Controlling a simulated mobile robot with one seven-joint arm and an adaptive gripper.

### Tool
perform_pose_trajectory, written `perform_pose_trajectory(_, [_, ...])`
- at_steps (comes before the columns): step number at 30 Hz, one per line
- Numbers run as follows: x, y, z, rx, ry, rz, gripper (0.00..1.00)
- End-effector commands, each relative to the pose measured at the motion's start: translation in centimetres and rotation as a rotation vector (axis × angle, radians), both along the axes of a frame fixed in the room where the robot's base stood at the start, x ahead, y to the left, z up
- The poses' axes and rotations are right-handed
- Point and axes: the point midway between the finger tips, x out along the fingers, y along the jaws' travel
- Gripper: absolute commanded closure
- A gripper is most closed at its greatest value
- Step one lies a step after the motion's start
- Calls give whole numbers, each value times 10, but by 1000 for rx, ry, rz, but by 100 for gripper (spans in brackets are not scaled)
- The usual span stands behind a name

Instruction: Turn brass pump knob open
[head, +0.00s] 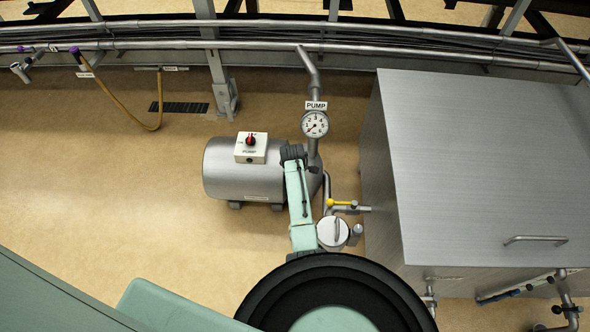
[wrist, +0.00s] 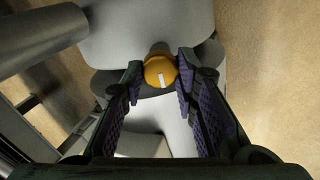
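The brass knob (wrist: 160,71) is round and yellow with a white mark on its face, and shows in the wrist view. My gripper (wrist: 161,72) has one dark, purple-padded finger on each side of it. The fingertips lie close to the knob's left and right edges; I cannot tell whether they press on it. In the head view my gripper (head: 293,154) is at the right end of the grey pump (head: 225,182), and the arm hides the knob there.
A white pump switch box (head: 244,155) with a red and black dial sits on the pump. A pressure gauge (head: 314,124) hangs on the pipe above. A yellow-handled valve (head: 340,203) and a large metal cabinet (head: 470,150) stand to the right.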

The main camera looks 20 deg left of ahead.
Motion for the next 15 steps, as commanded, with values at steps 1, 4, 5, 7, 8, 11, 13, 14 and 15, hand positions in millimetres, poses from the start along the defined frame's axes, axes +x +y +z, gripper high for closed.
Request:
perform_pose_trajectory(1, [0, 0, 0, -1, 0, 2, 70])
perform_pose_trajectory(4, [0, 0, 0, -1, 0, 2, 64])
perform_pose_trajectory(5, [0, 0, 0, 0, 0, 1, 62])
perform_pose_trajectory(7, [0, 0, 0, 0, 0, 1, 57])
perform_pose_trajectory(8, [0, 0, 0, 0, 0, 1, 55])
perform_pose_trajectory(11, [0, 0, 0, 0, 0, 1, 53])
perform_pose_trajectory(13, [0, 0, 0, 0, 0, 0, 53])
perform_pose_trajectory(14, [0, 0, 0, 0, 0, 0, 53])
perform_pose_trajectory(15, [0, 0, 0, 0, 0, 0, 53])
